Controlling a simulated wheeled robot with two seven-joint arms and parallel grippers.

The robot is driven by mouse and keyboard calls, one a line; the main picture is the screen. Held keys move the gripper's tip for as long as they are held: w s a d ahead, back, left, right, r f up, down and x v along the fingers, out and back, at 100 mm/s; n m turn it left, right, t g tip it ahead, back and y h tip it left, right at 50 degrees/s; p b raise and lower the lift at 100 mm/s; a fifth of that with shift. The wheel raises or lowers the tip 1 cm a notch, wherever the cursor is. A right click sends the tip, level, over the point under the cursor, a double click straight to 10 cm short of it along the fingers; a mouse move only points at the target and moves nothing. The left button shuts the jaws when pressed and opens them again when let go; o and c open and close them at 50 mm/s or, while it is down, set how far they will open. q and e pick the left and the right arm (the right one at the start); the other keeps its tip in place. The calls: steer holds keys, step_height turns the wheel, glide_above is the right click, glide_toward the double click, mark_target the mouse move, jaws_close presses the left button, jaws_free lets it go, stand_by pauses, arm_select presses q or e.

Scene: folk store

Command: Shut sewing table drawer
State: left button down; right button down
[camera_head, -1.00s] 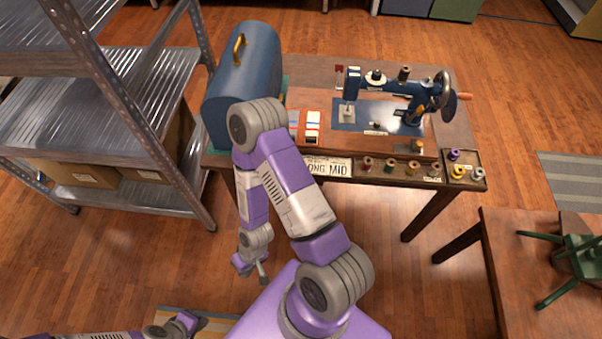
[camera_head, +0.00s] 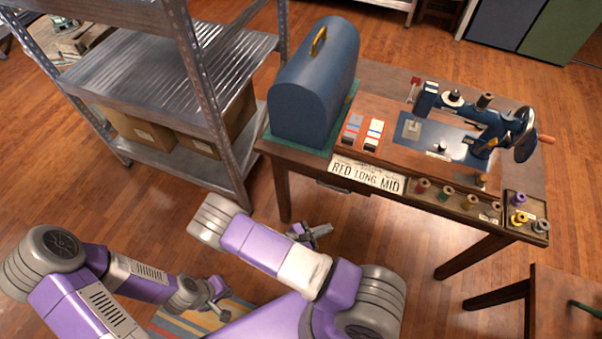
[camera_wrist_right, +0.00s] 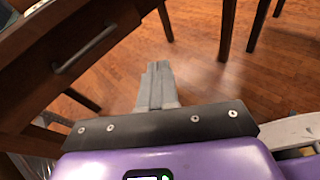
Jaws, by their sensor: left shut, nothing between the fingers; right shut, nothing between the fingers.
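The sewing table (camera_head: 398,86) stands at the centre right in the head view. Its drawer handle (camera_head: 330,188) shows below the front edge, near the sign; the handle also shows at upper left in the right wrist view (camera_wrist_right: 85,50), on a dark wooden front. How far out the drawer stands is not clear. My right gripper (camera_head: 322,231) is below and in front of the table, apart from the handle. Its fingers (camera_wrist_right: 159,72) are shut and empty, pointing over the floor. My left gripper (camera_head: 217,302) is lower left, shut and empty, away from the table.
On the table stand a blue domed case (camera_head: 312,90), a blue sewing machine (camera_head: 455,120) and a tray of thread spools (camera_head: 455,203). A metal shelf (camera_head: 150,75) stands close on the left. Another wooden table (camera_head: 565,300) is at lower right. Floor in front is open.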

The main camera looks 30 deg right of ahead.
mark_target(304, 167)
steer(key=w+a+r+n+t, duration=0.3)
steer(key=w+a+n+t, duration=0.4)
steer(key=w+n+t, duration=0.35)
steer(key=shift+m+t+y, duration=0.55)
steer(key=shift+m+y, duration=0.05)
steer(key=shift+m, duration=0.05)
steer(key=b+x, duration=0.1)
steer(key=x, duration=0.3)
steer(key=b+x, duration=0.1)
steer(key=x, duration=0.4)
steer(key=w+a+b+x, duration=0.1)
steer(key=x, duration=0.4)
steer(key=shift+w+d+b, duration=0.15)
steer(key=shift+w+b, duration=0.05)
steer(key=shift+b, duration=0.15)
steer(key=shift+p+x, duration=0.35)
steer(key=shift+x, duration=0.75)
steer(key=shift+r, duration=0.15)
steer(key=shift+d, duration=0.1)
